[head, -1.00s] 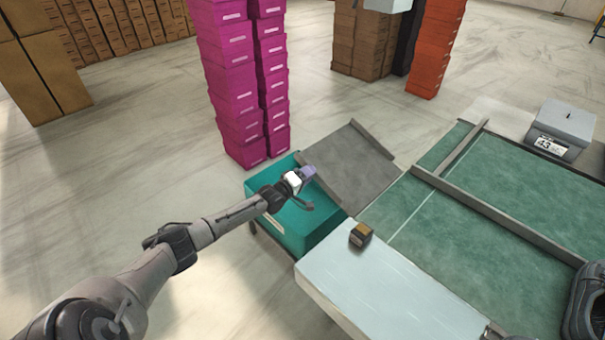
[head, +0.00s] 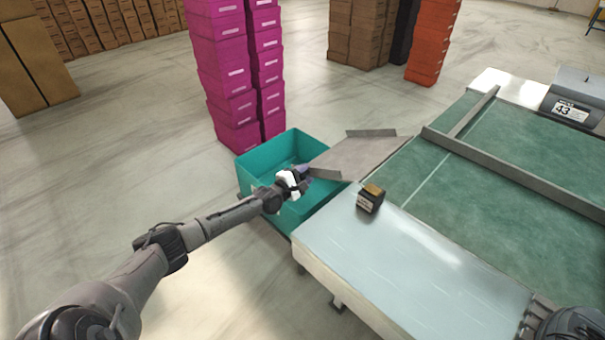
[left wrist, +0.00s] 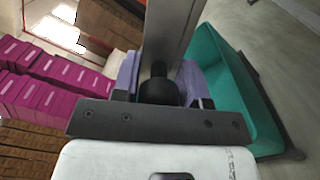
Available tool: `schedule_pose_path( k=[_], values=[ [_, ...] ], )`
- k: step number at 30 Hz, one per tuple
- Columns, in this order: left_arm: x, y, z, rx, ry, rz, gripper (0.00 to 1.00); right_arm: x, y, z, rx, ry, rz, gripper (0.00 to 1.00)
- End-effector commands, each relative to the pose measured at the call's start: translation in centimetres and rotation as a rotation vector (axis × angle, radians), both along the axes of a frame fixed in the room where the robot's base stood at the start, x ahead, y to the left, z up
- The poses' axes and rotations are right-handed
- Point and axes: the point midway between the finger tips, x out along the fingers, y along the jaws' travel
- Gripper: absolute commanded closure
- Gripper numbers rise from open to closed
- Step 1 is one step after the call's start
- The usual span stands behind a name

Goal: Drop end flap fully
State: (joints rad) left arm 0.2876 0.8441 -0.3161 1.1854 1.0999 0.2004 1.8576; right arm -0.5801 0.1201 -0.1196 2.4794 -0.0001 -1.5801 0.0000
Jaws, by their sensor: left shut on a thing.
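The end flap (head: 362,155) is a grey plate with raised side rails at the end of the green-topped table (head: 480,165). It extends out over the right side of the teal bin and looks slightly tilted, outer edge lower. My left gripper (head: 302,173) is at the flap's outer edge. In the left wrist view my left gripper (left wrist: 160,88) has its purple fingers shut around a black knob (left wrist: 158,86) at the edge of the grey flap (left wrist: 172,30).
The open teal bin (head: 256,158) stands below the flap and looks empty where visible. Magenta box stacks (head: 228,90) rise behind the bin. Floor to the left is clear.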

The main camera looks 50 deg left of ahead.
Motion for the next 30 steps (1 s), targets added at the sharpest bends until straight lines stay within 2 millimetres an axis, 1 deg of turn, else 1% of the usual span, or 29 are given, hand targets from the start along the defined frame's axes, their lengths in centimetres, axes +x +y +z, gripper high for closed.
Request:
schedule_pose_path(
  k=[1, 6, 23, 24, 30],
  values=[
    [0.1, -0.3, -0.5, -0.024, -0.009, -0.001, 1.00, 0.0, 0.1, -0.7, 0.002, 0.000, -0.002, 0.57],
    [0.2, -0.7, -1.2, -0.070, -0.015, -0.002, 1.00, 0.0, 0.2, -1.3, 0.005, 0.000, -0.004, 0.57],
    [0.2, -1.0, -1.5, -0.100, -0.017, -0.001, 1.00, 0.0, 0.0, -1.6, 0.000, 0.000, 0.001, 0.57],
    [0.2, -1.0, -1.5, -0.100, -0.017, -0.001, 0.58, 0.0, 0.0, -1.6, -0.002, 0.000, 0.003, 0.57],
    [0.2, -0.9, -1.6, -0.096, -0.014, -0.001, 0.41, 0.0, -0.2, -1.6, -0.006, -0.001, 0.004, 0.57]
  ],
)
